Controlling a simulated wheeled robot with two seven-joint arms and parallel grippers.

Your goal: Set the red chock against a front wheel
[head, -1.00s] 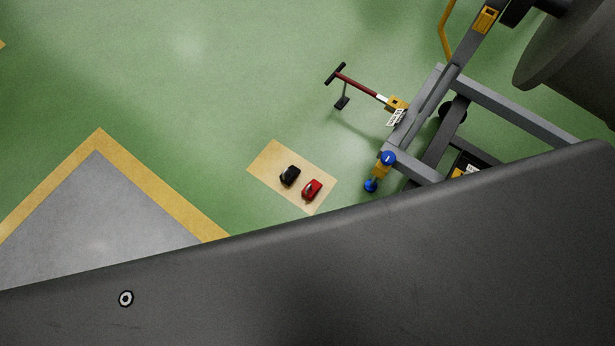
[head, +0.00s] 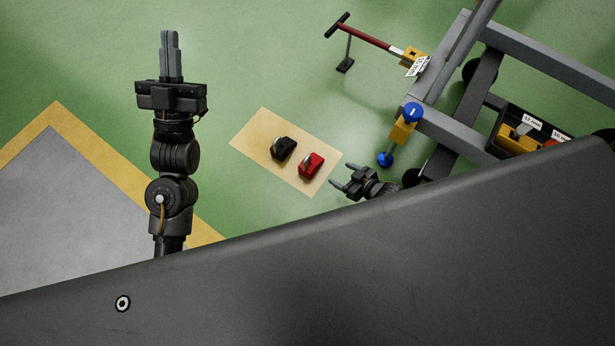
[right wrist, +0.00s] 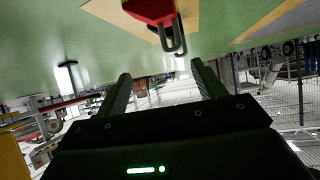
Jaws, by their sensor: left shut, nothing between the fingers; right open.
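The red chock (head: 311,165) with its metal handle sits on a tan mat (head: 262,122) on the floor, beside a black chock (head: 283,149). In the right wrist view the red chock (right wrist: 150,9) is at the top edge, partly cut off, its handle hanging toward the fingers. My right gripper (head: 345,178) is open and empty, just right of the red chock and apart from it; its fingers (right wrist: 160,74) frame no object. My left gripper (head: 171,36) is shut and empty, left of the mat. A dark wheel (head: 480,71) shows under the grey stand frame, partly hidden.
The grey stand (head: 545,55) fills the upper right, with a blue-knobbed yellow post (head: 402,130) at its corner. A red tow bar (head: 370,36) extends from it. A dark tray (head: 515,138) sits on it. Green floor (head: 270,60) is clear above the mat.

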